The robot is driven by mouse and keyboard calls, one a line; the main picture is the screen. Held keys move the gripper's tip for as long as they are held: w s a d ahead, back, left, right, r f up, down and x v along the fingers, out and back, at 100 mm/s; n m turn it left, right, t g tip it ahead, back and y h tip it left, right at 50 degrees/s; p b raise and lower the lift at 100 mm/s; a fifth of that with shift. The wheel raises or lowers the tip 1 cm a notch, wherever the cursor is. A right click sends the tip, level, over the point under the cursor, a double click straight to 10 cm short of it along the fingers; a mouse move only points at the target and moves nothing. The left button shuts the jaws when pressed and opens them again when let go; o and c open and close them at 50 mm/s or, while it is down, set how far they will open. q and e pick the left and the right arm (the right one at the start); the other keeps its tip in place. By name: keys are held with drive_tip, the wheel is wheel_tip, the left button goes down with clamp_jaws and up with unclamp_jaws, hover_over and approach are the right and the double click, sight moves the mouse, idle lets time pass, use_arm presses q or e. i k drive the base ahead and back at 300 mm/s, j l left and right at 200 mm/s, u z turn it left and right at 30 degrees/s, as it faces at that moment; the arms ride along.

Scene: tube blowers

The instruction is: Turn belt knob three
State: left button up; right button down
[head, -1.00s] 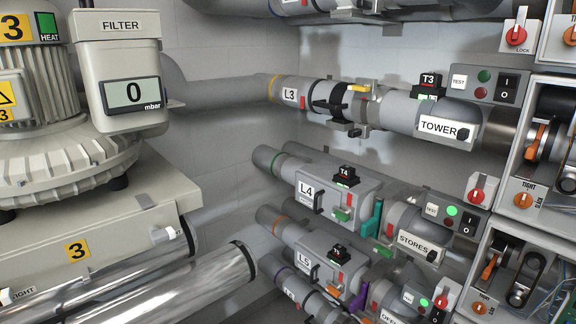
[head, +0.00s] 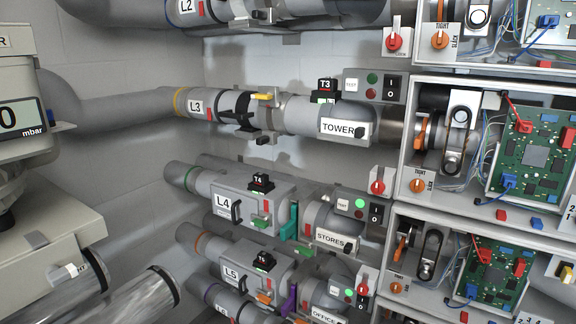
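An orange belt knob (head: 417,185) sits at the lower left of the open box in the L3 and TOWER row. It has a TIGHT mark above it and SLACK at its right; its pointer direction is too small to tell. A black belt over a silver pulley (head: 456,130) stands above it, beside an orange part (head: 420,136). Similar orange knobs show in the box above (head: 439,40) and the box below (head: 397,287). No number shows on the knob itself. Neither of my grippers is in view.
A red rotary switch (head: 377,187) is close left of the knob. Grey pipe L3 (head: 180,102) runs along the wall to the TOWER section (head: 348,128). The box's green circuit board (head: 530,150) has loose wires. The grey blower housing (head: 45,250) stands at left.

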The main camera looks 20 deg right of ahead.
sight(416, 185)
drive_tip(key=z, duration=1.25)
